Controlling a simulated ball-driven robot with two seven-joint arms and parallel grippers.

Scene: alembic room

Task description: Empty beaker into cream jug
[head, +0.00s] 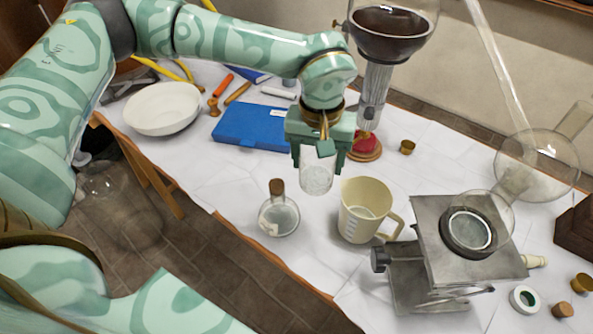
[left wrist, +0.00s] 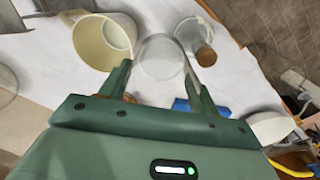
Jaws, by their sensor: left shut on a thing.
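My left gripper (head: 318,155) is shut on a small clear glass beaker (head: 317,180) and holds it above the table, roughly upright. In the left wrist view the beaker (left wrist: 160,58) sits between the two fingers. Whether it has contents is hard to tell through the glass. The cream jug (head: 352,222) stands upright on the white table, just right of and nearer than the beaker in the head view, its handle to the right. My right gripper is out of view.
A corked round flask (head: 279,218) stands left of the jug, near the table's front edge. A metal jack stand (head: 435,265) with glassware is close on the right. A large brown-filled glass vessel (head: 392,45) rises behind. A blue case (head: 246,128) and white bowl (head: 162,112) lie left.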

